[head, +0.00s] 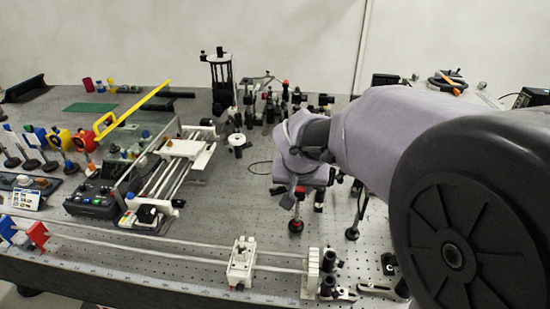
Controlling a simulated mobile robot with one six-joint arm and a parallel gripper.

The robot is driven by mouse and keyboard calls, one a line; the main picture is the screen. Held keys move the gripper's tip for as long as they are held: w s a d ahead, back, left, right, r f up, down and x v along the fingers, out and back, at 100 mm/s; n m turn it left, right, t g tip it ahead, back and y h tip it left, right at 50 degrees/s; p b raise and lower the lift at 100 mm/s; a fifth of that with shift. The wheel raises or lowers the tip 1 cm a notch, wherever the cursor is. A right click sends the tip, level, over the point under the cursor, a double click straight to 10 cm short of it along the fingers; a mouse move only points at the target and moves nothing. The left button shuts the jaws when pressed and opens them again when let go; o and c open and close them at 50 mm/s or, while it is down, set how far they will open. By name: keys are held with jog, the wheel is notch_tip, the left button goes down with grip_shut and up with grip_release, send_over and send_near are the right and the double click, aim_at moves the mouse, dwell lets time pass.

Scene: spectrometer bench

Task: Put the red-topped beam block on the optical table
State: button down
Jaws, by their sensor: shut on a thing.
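My gripper (299,192) points down over the right-middle part of the optical table (225,185). It is shut on a slim dark post with red on it, which I take to be the red-topped beam block (296,225). The block looks upright below the jaws. Its upper part is hidden by the gripper, and I cannot tell whether its lower end touches the table.
A rail with a white carriage (241,263) runs along the front edge. Dark posts (355,220) stand right of the gripper. Mounted optics (283,100) crowd the back. A white slide assembly (170,165) is at left. Bare perforated table lies between it and the gripper.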

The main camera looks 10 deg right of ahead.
jog(key=shift+f, duration=0.65)
jog(key=shift+f, duration=0.2)
jog(key=c, duration=1.1)
grip_release()
